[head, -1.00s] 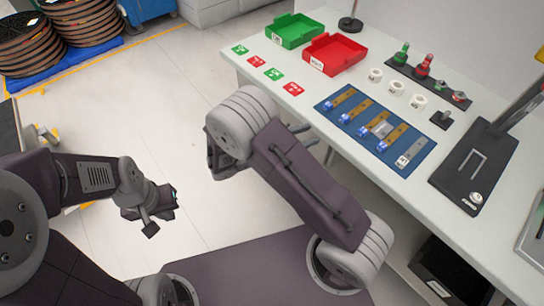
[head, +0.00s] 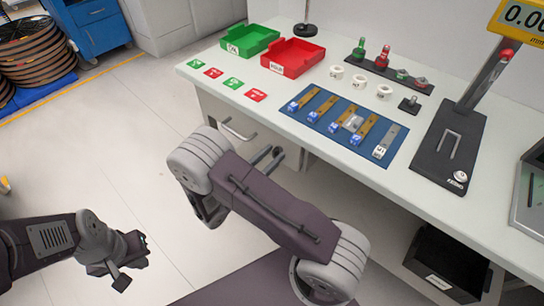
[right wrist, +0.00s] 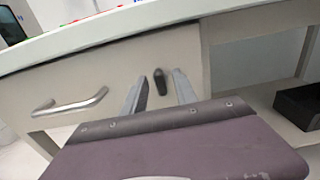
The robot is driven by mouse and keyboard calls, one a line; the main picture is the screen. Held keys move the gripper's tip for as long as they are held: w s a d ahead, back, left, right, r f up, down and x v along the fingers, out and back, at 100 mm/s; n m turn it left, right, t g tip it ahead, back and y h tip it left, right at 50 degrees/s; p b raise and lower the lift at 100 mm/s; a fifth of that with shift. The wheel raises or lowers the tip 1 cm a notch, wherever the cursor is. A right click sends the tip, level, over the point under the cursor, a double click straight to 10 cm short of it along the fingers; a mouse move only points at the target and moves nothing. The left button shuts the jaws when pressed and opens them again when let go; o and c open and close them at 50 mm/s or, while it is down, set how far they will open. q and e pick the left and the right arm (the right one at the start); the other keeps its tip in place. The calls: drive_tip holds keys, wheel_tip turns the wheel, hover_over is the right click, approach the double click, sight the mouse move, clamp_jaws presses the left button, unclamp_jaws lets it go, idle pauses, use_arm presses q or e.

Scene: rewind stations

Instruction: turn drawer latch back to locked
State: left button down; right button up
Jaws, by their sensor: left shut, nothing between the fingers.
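The drawer (right wrist: 95,85) is under the bench top, and its front faces me in the right wrist view. Its dark latch (right wrist: 160,82) is a small knob standing near upright, right of the metal handle (right wrist: 70,102). My right gripper (right wrist: 159,92) is open, with one finger on each side of the latch in the picture. I cannot tell whether the fingers touch it. In the head view my right arm partly covers the drawer front, where the handle (head: 238,130) shows. My left gripper (head: 130,257) is shut and empty over the floor, away from the bench.
The bench top holds green (head: 250,40) and red (head: 293,56) trays, a blue mat (head: 388,156) with several strips, and a black gauge stand (head: 447,150). A black bin (head: 445,265) stands under the bench.

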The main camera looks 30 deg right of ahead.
drive_tip(key=shift+d, duration=0.15)
clamp_jaws()
